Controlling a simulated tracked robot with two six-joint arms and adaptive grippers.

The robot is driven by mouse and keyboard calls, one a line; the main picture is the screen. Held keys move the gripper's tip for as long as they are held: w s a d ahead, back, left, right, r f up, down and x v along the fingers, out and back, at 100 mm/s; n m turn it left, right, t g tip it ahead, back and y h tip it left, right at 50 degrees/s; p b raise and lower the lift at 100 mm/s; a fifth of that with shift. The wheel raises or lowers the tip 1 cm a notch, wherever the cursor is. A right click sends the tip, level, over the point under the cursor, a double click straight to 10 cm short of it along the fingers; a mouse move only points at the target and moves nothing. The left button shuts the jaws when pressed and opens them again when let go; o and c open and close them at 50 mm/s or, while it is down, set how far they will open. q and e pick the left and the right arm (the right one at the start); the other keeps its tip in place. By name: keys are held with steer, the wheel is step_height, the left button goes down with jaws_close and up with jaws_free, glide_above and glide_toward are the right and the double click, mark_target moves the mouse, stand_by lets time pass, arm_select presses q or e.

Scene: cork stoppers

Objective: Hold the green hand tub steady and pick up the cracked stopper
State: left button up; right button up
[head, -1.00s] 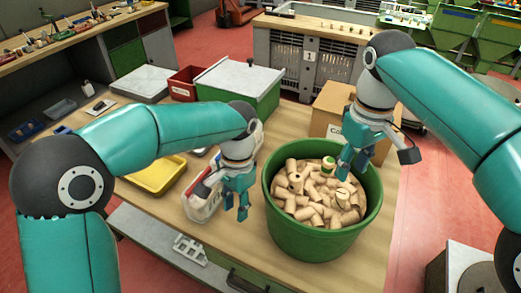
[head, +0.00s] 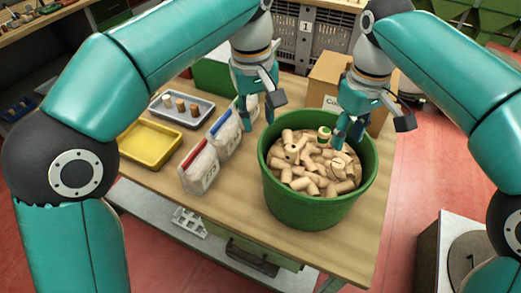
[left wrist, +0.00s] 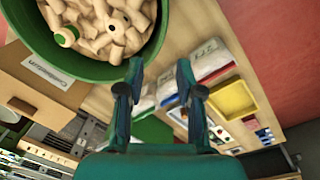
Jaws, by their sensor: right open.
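The green tub (head: 300,212) stands on the wooden bench, full of tan cork stoppers. A stopper with a dark spot (head: 291,149) lies at the left. I cannot tell which stopper is cracked. My left gripper (head: 244,114) is open and empty, above and behind the tub's left side, apart from its rim; its fingers also show in the left wrist view (left wrist: 158,72). My right gripper (head: 348,140) is open over the back right of the pile.
A cardboard box (head: 330,78) stands behind the tub. Left of the tub are pale bags or bins with red and blue edges (head: 199,170), a yellow tray (head: 150,144) and a grey tray with several corks (head: 196,116). Bench in front is clear.

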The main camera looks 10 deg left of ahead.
mark_target(338, 162)
arm_select(q)
steer(key=f, duration=1.3)
steer(key=shift+w+d+f, duration=0.25)
steer(key=shift+d, duration=0.15)
steer(key=shift+c, duration=0.3)
jaws_close()
arm_select(e)
steer(key=o, duration=0.4)
step_height(338, 162, down, 10)
steer(key=m, duration=0.5)
